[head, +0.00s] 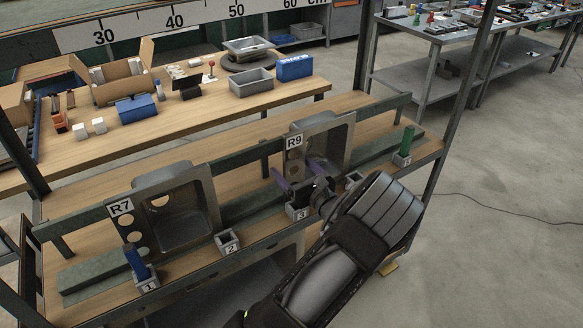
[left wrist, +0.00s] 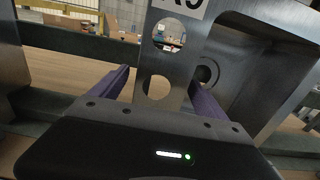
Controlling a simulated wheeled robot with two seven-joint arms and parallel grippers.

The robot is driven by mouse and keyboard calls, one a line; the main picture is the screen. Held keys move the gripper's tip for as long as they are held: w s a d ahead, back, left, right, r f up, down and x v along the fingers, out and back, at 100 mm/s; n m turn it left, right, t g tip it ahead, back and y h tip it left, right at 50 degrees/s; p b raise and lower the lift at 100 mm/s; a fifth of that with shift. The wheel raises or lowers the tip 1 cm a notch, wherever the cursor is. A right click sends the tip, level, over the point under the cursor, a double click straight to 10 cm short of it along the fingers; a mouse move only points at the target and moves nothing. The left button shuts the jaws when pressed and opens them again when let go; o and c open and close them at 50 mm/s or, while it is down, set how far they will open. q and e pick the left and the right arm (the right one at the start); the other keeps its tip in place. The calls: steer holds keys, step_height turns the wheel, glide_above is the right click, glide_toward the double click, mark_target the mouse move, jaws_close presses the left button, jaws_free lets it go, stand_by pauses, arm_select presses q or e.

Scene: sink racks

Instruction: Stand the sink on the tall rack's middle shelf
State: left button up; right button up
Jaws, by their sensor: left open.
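A grey metal sink tagged R9 (head: 333,140) stands on edge on the rack's wooden shelf (head: 432,148), right of centre. Its holed strip (left wrist: 176,60) fills the middle of the left wrist view. My left gripper (head: 303,175) is at the lower part of this strip, its purple fingers open. In the left wrist view the fingers (left wrist: 157,82) lie to either side of the strip; whether they touch it I cannot tell. Another sink, tagged R7 (head: 187,222), stands on the same shelf to the left. My right gripper is not in view.
Small numbered holders line the shelf front, including holder 1 (head: 147,281) with a blue peg and holder 2 (head: 227,241). Rails and a right post (head: 455,95) frame the shelf. A workbench (head: 200,125) with boxes stands behind; open floor lies right.

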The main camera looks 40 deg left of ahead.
arm_select(q)
steer(key=b+v, duration=0.1)
steer(key=v, duration=0.6)
stand_by(1.1)
